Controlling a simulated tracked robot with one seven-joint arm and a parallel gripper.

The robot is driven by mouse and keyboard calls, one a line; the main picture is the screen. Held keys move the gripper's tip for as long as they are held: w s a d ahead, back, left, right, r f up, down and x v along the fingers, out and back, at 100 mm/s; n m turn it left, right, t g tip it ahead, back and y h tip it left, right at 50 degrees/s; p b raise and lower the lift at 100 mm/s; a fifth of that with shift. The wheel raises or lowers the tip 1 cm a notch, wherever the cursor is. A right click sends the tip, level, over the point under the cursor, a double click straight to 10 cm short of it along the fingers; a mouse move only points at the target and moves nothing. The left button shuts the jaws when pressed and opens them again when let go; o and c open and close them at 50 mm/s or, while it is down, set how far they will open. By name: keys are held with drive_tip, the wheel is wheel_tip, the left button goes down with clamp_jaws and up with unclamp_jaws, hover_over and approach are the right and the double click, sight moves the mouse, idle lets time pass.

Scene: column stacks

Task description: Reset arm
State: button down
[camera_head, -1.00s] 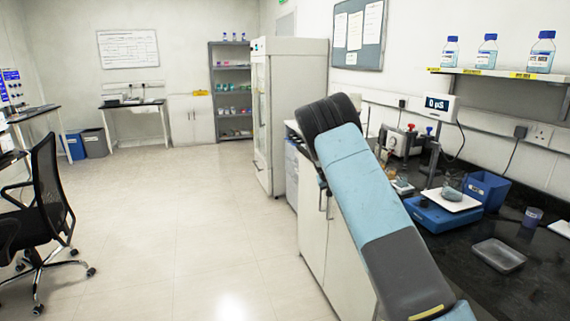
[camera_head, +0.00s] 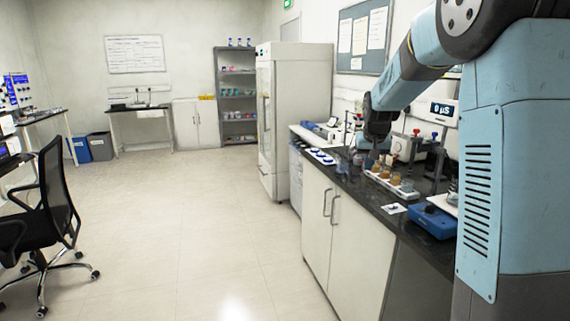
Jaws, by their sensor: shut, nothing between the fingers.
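My arm comes in from the upper right, light blue with dark joints, and reaches left over the black bench (camera_head: 348,186). Its dark end hangs down above the bench, with my gripper (camera_head: 374,154) at the bottom, small and dark against the things behind it. My gripper is shut and holds nothing. It is close to a white rack with brown-capped vials (camera_head: 378,172); I cannot tell whether it touches anything there. My blue arm column hides the right part of the bench.
A blue balance (camera_head: 432,220) stands on the bench near my column. A flat tray with blue-topped items (camera_head: 322,157) lies farther back. A white fridge (camera_head: 292,115) stands beyond the bench. An office chair (camera_head: 48,205) is at left. The floor between is clear.

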drive_tip(key=s+a+r+y, duration=0.1)
drive_tip(key=s+r, duration=0.3)
drive_tip(key=s, duration=1)
drive_tip(key=s+a+r, duration=0.1)
drive_tip(key=s+r, duration=0.2)
drive_tip(key=s, duration=1.2)
drive_tip(key=s+f+n, duration=0.1)
drive_tip(key=s+f, duration=0.1)
drive_tip(key=s, duration=0.8)
drive_tip(key=shift+s+a+f+t, duration=0.25)
drive_tip(key=shift+s+t, duration=0.05)
drive_tip(key=shift+s, duration=0.1)
drive_tip(key=shift+d, duration=0.15)
